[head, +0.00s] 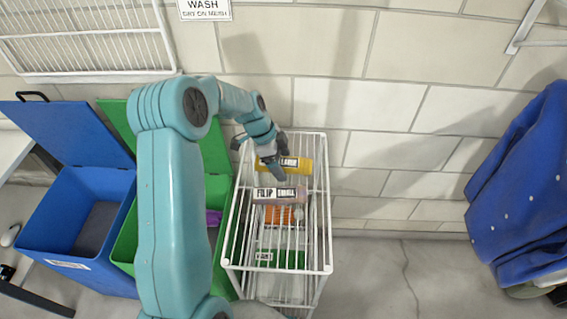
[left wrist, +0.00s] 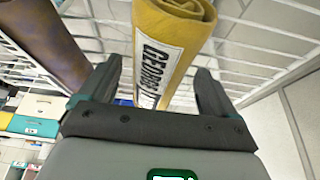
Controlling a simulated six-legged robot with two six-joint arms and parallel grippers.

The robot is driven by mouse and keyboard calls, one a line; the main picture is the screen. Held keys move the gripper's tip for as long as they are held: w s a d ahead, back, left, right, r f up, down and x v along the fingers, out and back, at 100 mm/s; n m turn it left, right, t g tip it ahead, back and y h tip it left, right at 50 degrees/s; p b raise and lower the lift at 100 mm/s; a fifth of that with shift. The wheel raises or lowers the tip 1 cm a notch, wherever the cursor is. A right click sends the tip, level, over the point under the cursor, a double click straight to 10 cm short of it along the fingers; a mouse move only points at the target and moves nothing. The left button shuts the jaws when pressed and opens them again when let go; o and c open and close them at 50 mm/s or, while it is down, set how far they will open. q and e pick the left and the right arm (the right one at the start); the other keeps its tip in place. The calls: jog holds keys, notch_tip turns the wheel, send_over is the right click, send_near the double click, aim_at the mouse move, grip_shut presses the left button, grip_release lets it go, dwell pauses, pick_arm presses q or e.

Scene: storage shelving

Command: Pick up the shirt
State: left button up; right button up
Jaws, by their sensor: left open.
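In the left wrist view the yellow roll (left wrist: 180,45) stands between the two open fingers of the left gripper (left wrist: 158,72). I cannot tell whether either finger touches it. My right gripper is not in view.
A greyish-pink roll (head: 262,194) labelled FILIP lies in the rack, with orange (head: 280,215) and green (head: 285,258) items nearer. Blue (head: 95,215) and green (head: 124,245) bins stand at left. Blue cloth (head: 525,190) hangs at right. The floor between rack and cloth is clear.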

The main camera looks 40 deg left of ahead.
pick_arm(q)
jog(key=c, duration=1.2)
jog(key=shift+r, duration=0.15)
